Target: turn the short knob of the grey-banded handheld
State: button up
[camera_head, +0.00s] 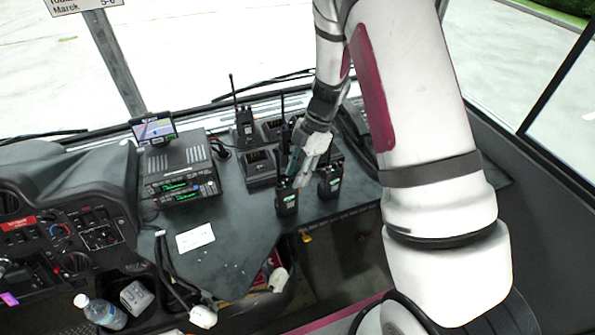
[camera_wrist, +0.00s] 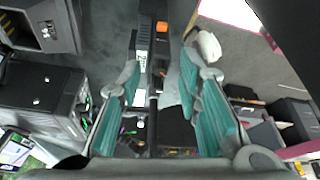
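A dark handheld radio with a green-lit screen (camera_head: 286,198) stands upright near the front edge of the dark console, below my gripper (camera_head: 297,165). In the wrist view a handheld (camera_wrist: 143,45) shows from above between my fingers, with a pale grey strip, an orange part (camera_wrist: 162,27) on its top and a thin dark antenna. My gripper (camera_wrist: 160,65) is open, its teal finger pads on either side of the handheld's top with gaps. The short knob is too small to tell apart. A second handheld (camera_head: 330,181) stands just right.
Another handheld (camera_head: 245,127) stands at the back beside empty charger cradles (camera_head: 261,168). A radio unit (camera_head: 181,168) with a small screen (camera_head: 153,128) is to the left. A white paper (camera_head: 195,237) lies on the console; a bottle (camera_head: 100,311) is at lower left.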

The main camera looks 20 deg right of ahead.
grip_shut()
jog(key=n, duration=0.3)
jog(key=shift+w+g+h, duration=0.1)
jog(key=shift+g+h, duration=0.2)
jog(key=shift+g, duration=0.1)
grip_release()
